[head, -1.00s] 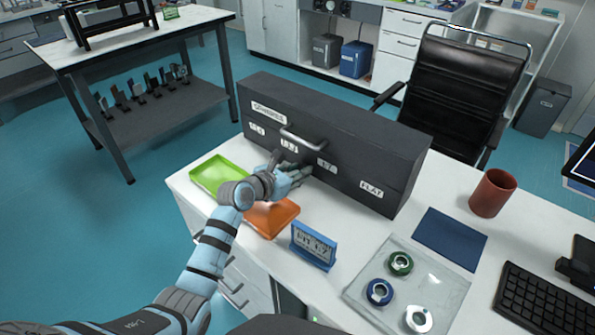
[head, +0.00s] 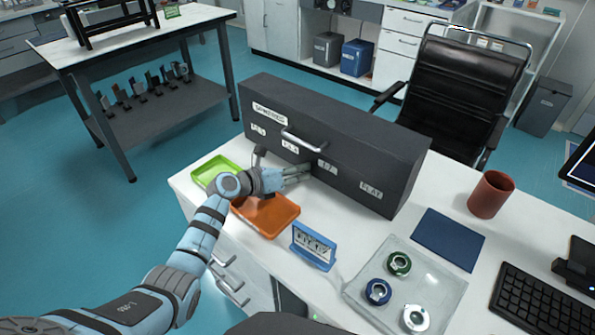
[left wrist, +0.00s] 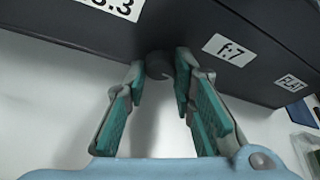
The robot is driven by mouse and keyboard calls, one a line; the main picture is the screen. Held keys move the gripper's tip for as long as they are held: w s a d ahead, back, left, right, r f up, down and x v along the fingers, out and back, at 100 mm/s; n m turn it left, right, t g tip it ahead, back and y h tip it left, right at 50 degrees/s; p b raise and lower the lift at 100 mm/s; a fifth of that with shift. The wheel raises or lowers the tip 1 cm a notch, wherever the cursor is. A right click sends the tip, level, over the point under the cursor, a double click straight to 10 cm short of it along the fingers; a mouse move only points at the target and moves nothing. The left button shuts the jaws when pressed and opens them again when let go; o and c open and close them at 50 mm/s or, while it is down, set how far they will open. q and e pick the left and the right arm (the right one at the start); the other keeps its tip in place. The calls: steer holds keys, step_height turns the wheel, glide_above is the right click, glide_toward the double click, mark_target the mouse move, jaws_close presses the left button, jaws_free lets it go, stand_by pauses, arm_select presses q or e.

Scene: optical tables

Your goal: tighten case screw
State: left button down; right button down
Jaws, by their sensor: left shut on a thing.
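A long dark grey case (head: 330,135) stands on the white desk, with white labels and a metal handle on its front. It also shows across the top of the left wrist view (left wrist: 250,25). A dark round screw knob (left wrist: 158,66) sticks out low on its front, left of the "f:7" label. My left gripper (head: 308,172) is at the case front, its fingertips on either side of the knob and shut on it. In the head view the fingers hide the knob. My right gripper is not in view.
A green tray (head: 208,168) and an orange tray (head: 268,224) lie beside and under my left forearm. A blue clock-like display (head: 314,246), a clear plate with several rings (head: 375,270), a blue mat (head: 448,239) and a red cup (head: 492,194) are to the right.

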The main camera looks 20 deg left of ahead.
arm_select(q)
steer(key=shift+n, duration=0.3)
stand_by(0.4)
steer(key=c, duration=1.3)
jaws_free()
steer(key=shift+c, duration=0.2)
steer(key=v, duration=1.2)
steer(key=shift+a+f, duration=0.15)
